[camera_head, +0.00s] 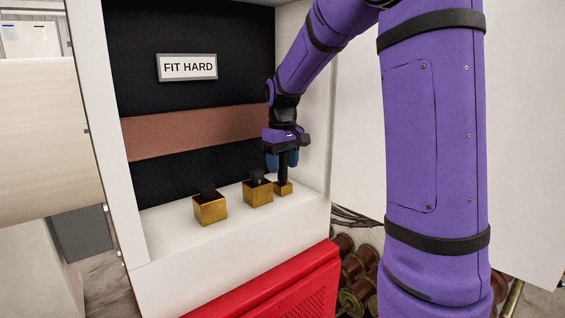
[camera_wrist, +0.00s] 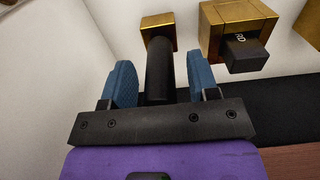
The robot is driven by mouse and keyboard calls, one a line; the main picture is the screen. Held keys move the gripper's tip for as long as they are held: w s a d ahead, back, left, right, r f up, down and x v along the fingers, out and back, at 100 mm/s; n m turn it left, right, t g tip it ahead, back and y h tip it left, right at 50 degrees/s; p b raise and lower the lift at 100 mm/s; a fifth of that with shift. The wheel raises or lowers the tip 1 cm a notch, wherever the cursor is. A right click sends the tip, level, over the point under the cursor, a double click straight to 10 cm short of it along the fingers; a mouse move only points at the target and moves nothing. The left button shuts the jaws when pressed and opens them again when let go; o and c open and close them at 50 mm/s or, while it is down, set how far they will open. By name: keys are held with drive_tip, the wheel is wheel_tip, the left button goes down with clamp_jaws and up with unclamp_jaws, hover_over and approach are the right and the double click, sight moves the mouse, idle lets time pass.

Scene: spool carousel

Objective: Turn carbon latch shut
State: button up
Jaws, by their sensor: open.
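My gripper (camera_head: 283,158) is over the rightmost brass block (camera_head: 284,188) on the white ledge, pointing down. Its two blue fingers stand on either side of a black upright handle (camera_wrist: 160,80) that rises from this block. In the wrist view my gripper (camera_wrist: 160,62) is open, with a gap between each finger and the handle. The rightmost block also shows at the handle's far end in the wrist view (camera_wrist: 158,22). No label shows on this handle, so I cannot tell whether it is the carbon latch.
A middle brass block (camera_head: 258,194) with a black, partly lettered tab (camera_wrist: 247,52) stands close beside it. A left brass block (camera_head: 210,209) also bears a black piece. A "FIT HARD" sign (camera_head: 187,67) hangs behind. A white side wall stands close to my gripper.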

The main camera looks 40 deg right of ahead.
clamp_jaws()
drive_tip(key=shift+n, duration=0.3)
drive_tip(key=n, duration=0.3)
drive_tip(key=shift+n, duration=2.6)
unclamp_jaws()
